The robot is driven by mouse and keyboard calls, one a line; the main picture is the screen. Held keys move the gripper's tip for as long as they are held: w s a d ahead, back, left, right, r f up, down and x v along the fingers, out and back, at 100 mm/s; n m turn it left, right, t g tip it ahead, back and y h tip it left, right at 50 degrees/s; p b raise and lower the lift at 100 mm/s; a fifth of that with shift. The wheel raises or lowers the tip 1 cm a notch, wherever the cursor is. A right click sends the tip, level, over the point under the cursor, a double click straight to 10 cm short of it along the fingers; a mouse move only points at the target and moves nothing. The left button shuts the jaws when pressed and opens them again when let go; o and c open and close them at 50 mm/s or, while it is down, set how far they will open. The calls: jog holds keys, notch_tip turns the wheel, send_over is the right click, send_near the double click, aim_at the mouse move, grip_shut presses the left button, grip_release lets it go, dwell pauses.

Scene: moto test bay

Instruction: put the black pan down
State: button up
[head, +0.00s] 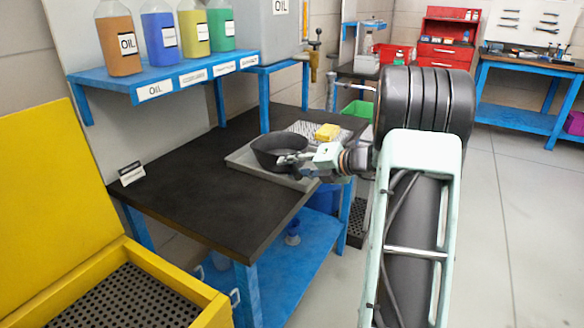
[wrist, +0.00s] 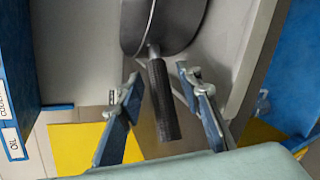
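The black pan (head: 275,150) is upright in the grey tray (head: 245,160) on the dark-topped bench, and appears to rest on it. In the wrist view the pan (wrist: 165,25) is at the top, partly cut off, with its dark handle (wrist: 163,100) pointing towards me. My gripper (head: 297,159) is at the pan's right side in the head view. In the wrist view my gripper (wrist: 158,82) is open, with one blue finger on each side of the handle. A gap shows on both sides, so neither finger seems to touch it.
A yellow sponge-like block (head: 327,132) lies behind the pan. A blue shelf (head: 160,80) with several oil bottles stands over the bench's back. The black bench top (head: 190,190) is clear left of the tray. An open yellow bin (head: 125,300) is at front left.

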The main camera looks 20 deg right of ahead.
jog(key=shift+r, duration=0.1)
jog(key=shift+d+r, duration=0.1)
jog(key=shift+r, duration=0.1)
jog(key=p+v, duration=0.2)
jog(key=v, duration=0.9)
jog(key=shift+s+d, duration=0.2)
jog(key=shift+s, duration=0.15)
jog(key=shift+r, duration=0.1)
